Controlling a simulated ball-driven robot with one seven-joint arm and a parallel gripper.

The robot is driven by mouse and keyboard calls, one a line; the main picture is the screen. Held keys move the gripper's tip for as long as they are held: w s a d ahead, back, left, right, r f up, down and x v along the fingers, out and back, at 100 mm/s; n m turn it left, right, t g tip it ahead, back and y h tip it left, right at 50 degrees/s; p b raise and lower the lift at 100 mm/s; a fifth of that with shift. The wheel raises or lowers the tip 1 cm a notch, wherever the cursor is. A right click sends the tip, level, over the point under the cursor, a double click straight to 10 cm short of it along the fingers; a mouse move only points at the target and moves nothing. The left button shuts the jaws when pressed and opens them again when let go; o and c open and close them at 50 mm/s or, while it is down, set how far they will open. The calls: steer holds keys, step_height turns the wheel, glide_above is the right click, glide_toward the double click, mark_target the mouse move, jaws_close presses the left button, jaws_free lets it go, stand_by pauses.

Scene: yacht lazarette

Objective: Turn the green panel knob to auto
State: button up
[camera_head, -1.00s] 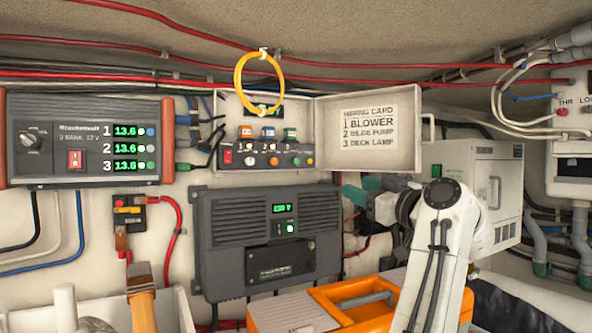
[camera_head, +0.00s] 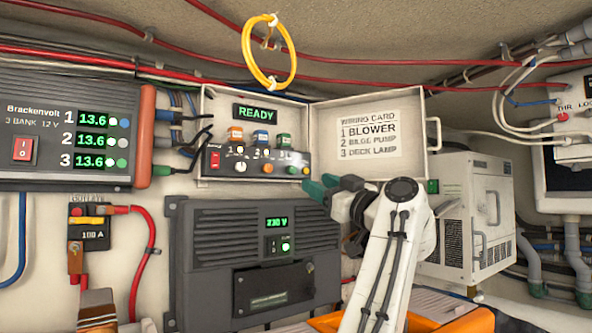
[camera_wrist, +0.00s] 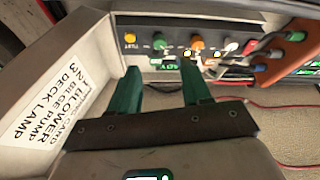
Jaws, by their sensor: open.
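The green panel knob (camera_head: 292,170) is on the black control strip (camera_head: 226,165) of the open box, right of the white and orange knobs. Its pointer and "auto" mark are too small to read. My gripper (camera_head: 325,187) has green fingers, just right of and below the strip in the head view. It is open and empty. In the wrist view, the green knob (camera_wrist: 158,41) lies beyond the gap between the fingertips (camera_wrist: 160,72), apart from both, with a yellow button and an orange knob (camera_wrist: 197,42) either side.
The box lid (camera_head: 368,138) with its wiring card stands open at the right. A yellow ring (camera_head: 247,55) hangs above the box, which has a READY display (camera_head: 256,113). A grey 230 V unit (camera_head: 200,240) is below. Red cables run overhead.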

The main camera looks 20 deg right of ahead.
mark_target(293, 170)
steer(key=p+x, duration=0.5)
steer(key=x, duration=0.2)
steer(key=shift+s+d+r+p, duration=0.1)
steer(key=shift+r+p, duration=0.05)
steer(key=shift+p, duration=0.15)
steer(key=shift+p+x, duration=0.75)
steer(key=shift+x, duration=0.1)
steer(key=shift+f, duration=0.2)
steer(key=shift+c, duration=0.3)
jaws_close()
